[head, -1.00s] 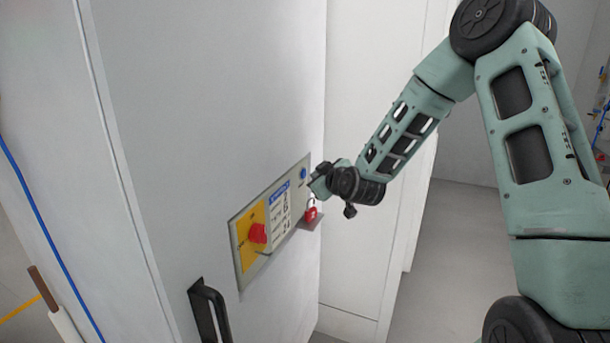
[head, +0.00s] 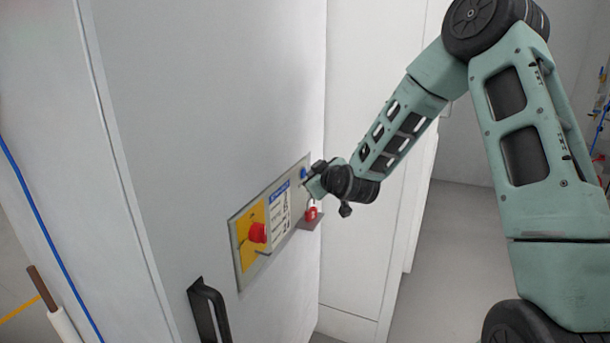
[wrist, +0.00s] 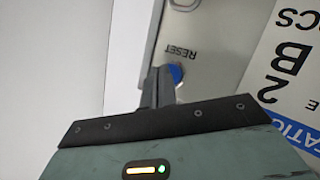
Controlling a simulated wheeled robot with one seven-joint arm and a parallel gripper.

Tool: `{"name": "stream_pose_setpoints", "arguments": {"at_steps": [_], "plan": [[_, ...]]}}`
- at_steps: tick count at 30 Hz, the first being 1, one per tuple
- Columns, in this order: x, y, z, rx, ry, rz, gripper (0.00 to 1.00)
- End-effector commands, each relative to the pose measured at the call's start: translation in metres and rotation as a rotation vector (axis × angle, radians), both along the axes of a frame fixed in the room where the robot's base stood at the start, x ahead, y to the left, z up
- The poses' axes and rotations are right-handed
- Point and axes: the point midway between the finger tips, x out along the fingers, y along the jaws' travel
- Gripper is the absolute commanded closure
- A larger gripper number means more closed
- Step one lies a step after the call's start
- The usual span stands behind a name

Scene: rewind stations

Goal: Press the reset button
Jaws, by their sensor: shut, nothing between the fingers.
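The blue reset button (head: 303,173) sits near the upper right end of a grey control panel (head: 247,284) on the white cabinet. In the wrist view the button (wrist: 175,73) shows beside the word RESET, partly hidden behind the fingers. My gripper (head: 308,183) is shut and empty, its tips at the button. In the wrist view the gripper (wrist: 160,77) overlaps the button's left side. I cannot tell whether the tips touch it.
A red rotary switch (head: 258,233) on a yellow plate is at the panel's left. A red padlock (head: 311,213) hangs near its right end above a small ledge. A black door handle (head: 208,312) sticks out lower left. Open floor lies at right.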

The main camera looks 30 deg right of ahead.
Motion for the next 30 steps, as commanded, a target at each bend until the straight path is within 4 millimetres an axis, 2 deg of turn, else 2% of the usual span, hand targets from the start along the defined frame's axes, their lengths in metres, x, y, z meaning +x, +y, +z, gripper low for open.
{"name": "stream_pose_setpoints", "arguments": {"at_steps": [20,30], "plan": [[0.003,0.002,0.0,0.0,-0.001,0.0,1.0],[-0.008,-0.006,0.0,-0.001,-0.001,0.0,1.0]]}}
